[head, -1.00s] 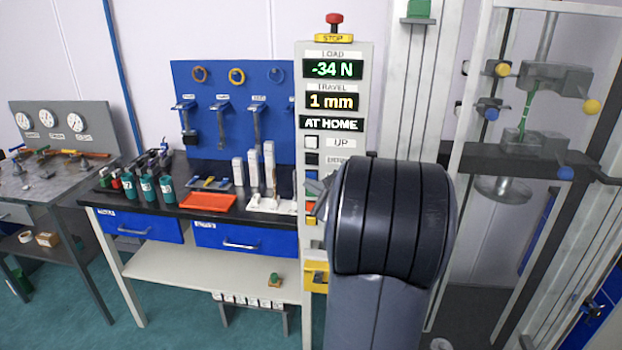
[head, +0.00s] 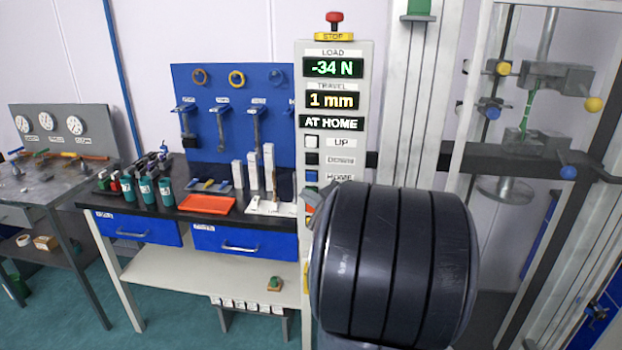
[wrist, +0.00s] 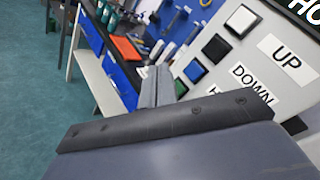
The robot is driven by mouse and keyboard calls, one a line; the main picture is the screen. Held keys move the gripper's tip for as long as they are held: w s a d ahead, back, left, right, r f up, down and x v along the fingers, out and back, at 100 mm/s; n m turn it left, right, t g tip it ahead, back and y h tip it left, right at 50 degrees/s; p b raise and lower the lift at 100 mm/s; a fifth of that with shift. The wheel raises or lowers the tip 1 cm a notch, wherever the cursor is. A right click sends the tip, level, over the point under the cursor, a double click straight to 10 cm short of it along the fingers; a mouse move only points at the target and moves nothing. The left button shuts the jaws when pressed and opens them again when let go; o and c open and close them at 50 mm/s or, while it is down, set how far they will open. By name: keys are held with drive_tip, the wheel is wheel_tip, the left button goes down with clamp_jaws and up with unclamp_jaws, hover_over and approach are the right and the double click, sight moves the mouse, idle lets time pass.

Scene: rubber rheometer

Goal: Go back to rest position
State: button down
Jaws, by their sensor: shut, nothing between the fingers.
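My gripper (wrist: 160,74) shows in the wrist view as two grey fingers closed together, with nothing between them. It is in front of the control panel, left of the button column, with a visible gap to the buttons in that view. In the head view my dark arm covers most of the gripper and the panel's lower part. The control panel (head: 302,82) reads -34 N, 1 mm and AT HOME. Its UP button (head: 312,142) is white and its DOWN button (head: 312,158) is black. A red stop button (head: 334,20) tops the panel.
The test frame (head: 470,110) stands right of the panel, holding a green specimen (head: 528,108) between clamps. A black bench (head: 160,207) at left carries bottles, an orange tray (head: 207,204) and white blocks. Open floor (head: 190,315) shows in front of the benches.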

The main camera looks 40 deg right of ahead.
drive_tip(key=p, duration=0.1)
drive_tip(key=w+d+p, duration=0.1)
drive_tip(key=p, duration=0.1)
drive_tip(key=shift+r, duration=0.3)
drive_tip(key=shift+f+p, duration=0.1)
drive_tip(key=shift+p, duration=0.8)
drive_tip(key=shift+s+a+f+b, duration=0.2)
drive_tip(key=shift+s+a+b, duration=0.9)
drive_tip(key=shift+s+a, duration=0.8)
drive_tip(key=shift+w+a, duration=0.15)
